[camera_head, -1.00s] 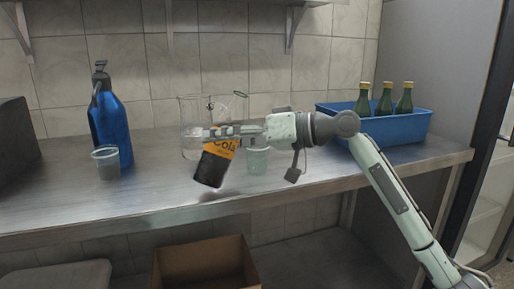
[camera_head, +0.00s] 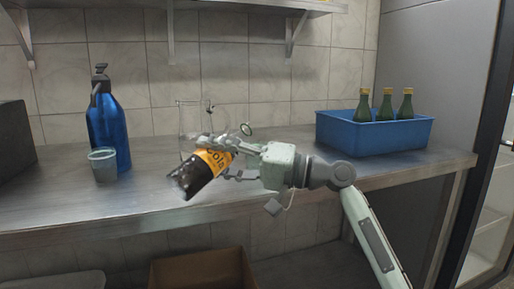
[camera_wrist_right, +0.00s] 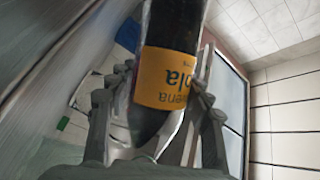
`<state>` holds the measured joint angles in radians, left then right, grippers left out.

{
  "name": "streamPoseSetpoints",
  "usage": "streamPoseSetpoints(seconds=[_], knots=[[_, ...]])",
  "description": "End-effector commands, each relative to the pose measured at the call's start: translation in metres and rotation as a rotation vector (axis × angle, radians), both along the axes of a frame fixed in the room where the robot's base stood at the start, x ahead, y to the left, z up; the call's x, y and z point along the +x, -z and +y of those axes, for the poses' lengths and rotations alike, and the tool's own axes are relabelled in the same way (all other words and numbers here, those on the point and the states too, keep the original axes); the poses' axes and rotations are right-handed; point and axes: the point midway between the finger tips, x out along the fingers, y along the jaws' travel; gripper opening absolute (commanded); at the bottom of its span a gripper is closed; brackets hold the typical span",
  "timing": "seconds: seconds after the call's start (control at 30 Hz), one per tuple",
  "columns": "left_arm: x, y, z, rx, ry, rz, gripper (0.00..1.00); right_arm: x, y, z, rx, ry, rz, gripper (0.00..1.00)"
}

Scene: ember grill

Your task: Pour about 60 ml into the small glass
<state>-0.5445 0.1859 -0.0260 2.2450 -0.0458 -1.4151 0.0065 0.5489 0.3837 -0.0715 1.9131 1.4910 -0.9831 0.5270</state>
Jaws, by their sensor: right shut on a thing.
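A dark cola bottle with an orange label (camera_head: 213,160) is held tilted above the front of the counter, its dark end pointing down and to the left. My right gripper (camera_head: 228,163) is shut around it. In the right wrist view, the bottle (camera_wrist_right: 165,75) lies between the fingers (camera_wrist_right: 155,115), with its label lettering upside down. A small clear cup (camera_head: 103,166) stands upright beside the blue pump bottle at the left. A clear beaker (camera_head: 190,118) stands behind the cola bottle and is partly hidden. I cannot see any liquid flowing. My left gripper is not in view.
A blue pump bottle (camera_head: 108,125) stands at the back left. A blue crate (camera_head: 345,135) with green bottles (camera_head: 385,107) sits at the right. A cardboard box (camera_head: 205,272) is below the metal counter (camera_head: 75,205). The counter's front left is clear.

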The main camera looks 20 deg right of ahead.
Motion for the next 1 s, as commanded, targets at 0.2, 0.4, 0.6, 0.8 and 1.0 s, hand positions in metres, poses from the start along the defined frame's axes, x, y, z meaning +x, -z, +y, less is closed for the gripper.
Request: streamPoseSetpoints(seconds=[0.2,0.4,0.6,0.8,1.0], knots=[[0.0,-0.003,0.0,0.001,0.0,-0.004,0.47,-0.001,0.003,0.002,0.06,0.0,0.033,0.06],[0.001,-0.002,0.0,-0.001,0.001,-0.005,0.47,-0.001,-0.003,0.001,0.095,0.001,0.055,0.06],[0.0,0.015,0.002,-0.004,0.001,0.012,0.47,0.0,-0.006,0.0,0.122,0.0,0.072,0.06],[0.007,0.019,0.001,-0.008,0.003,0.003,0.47,0.001,-0.009,-0.001,0.142,0.0,0.084,0.06],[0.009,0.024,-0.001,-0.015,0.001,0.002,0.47,0.001,-0.011,-0.002,0.157,0.0,0.094,0.06]])
